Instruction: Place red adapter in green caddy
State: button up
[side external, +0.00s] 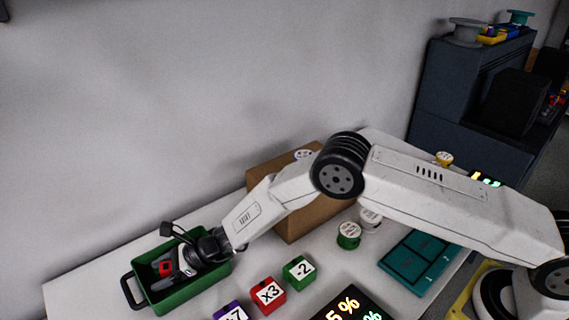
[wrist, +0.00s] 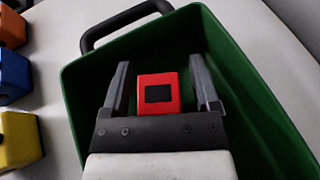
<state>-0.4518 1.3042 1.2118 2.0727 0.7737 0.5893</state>
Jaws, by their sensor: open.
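The green caddy (side external: 190,300) stands at the left of the table in the side view, with a black handle on its left end. Its green wall also shows in the wrist view (wrist: 240,85). The red adapter (wrist: 158,93), a red block with a black rectangle on its face, shows inside the caddy's outline; it also shows in the side view (side external: 166,268). My gripper (wrist: 158,88) is open over the caddy, with one finger on each side of the adapter and visible gaps between. In the side view my gripper (side external: 178,268) reaches into the caddy. Whether the adapter touches the caddy floor is unclear.
A red block (side external: 268,296), a green block (side external: 299,272) and a purple block (side external: 231,312) sit right of the caddy. A cardboard box (side external: 290,215) stands behind, beside a green-sided spool (side external: 349,236). A teal tray (side external: 418,262) lies farther right.

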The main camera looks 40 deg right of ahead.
jog(key=shift+r, duration=0.15)
jog(key=shift+s+d+r, duration=0.1)
jog(key=shift+d+r, duration=0.1)
jog(key=shift+d, duration=0.25)
jog(key=shift+v, duration=5.5)
jog(key=shift+s+r, duration=0.1)
jog(key=shift+r, duration=0.05)
jog(key=shift+s+d+r+n+g, duration=0.3)
jog(key=shift+s+d+n+g, duration=0.1)
jog(key=shift+n+g, duration=0.15)
jog(key=s+d+r+n+h, duration=0.3)
jog(key=s+d+n+h, duration=0.1)
jog(key=s+d+n, duration=0.3)
jog(key=s+d+r+n+g+h, duration=0.1)
jog(key=s+d+r+n+h, duration=0.2)
jog(key=s+d+n, duration=0.4)
jog(key=s+d+r+n+h, duration=0.3)
jog(key=s+d+n+h, duration=0.2)
jog(key=d, duration=0.8)
jog(key=shift+s+d+n+g+h, duration=0.25)
jog(key=shift+s+n+g+h, duration=0.1)
jog(key=shift+s+n, duration=0.85)
